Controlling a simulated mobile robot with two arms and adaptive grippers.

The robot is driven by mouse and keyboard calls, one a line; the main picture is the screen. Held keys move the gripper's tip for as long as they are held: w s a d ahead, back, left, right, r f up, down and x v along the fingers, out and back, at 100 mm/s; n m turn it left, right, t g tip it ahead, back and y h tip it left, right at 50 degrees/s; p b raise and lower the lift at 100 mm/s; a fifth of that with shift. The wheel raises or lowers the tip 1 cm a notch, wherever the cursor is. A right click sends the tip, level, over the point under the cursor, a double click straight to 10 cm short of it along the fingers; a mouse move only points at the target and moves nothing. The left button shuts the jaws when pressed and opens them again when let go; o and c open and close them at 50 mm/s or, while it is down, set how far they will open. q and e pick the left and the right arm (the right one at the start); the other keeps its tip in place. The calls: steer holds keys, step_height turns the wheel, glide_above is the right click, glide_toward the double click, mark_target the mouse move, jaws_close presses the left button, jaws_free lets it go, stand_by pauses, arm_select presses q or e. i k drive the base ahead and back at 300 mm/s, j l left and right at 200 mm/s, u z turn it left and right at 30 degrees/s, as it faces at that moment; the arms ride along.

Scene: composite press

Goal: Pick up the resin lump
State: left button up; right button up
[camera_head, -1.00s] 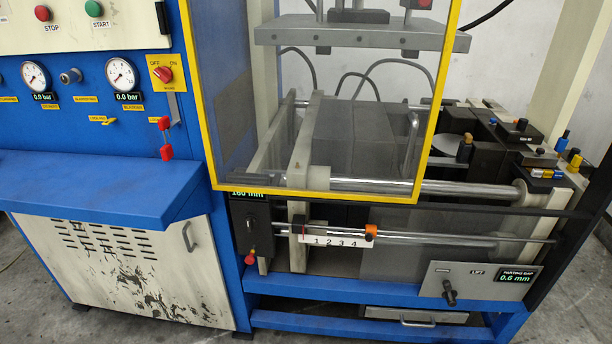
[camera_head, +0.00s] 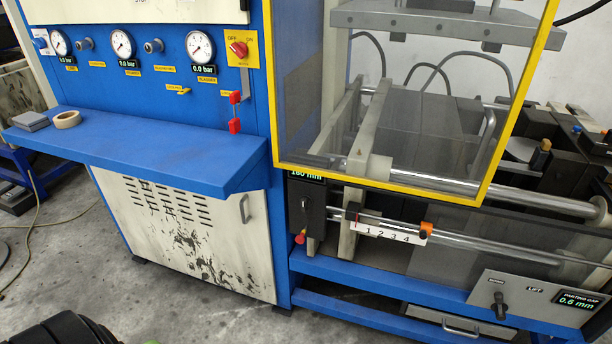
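I cannot make out a resin lump in this view. On the blue shelf (camera_head: 150,143) at the left lie a flat grey block (camera_head: 31,121) and a beige ring like a tape roll (camera_head: 66,119). Neither of my grippers shows.
The blue press cabinet has gauges (camera_head: 121,44) above the shelf. A yellow-framed guard (camera_head: 395,190) covers the press at the right, above a rail with number plate (camera_head: 389,233). Grey floor (camera_head: 90,270) lies open at the lower left. A dark rounded shape cuts into the bottom left edge.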

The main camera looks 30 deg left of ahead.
mark_target(541, 154)
steer(key=i+l+u, duration=0.3)
steer(key=l+u, duration=0.3)
steer(key=i+l+u, duration=0.15)
steer(key=u, duration=0.15)
steer(key=l, duration=0.1)
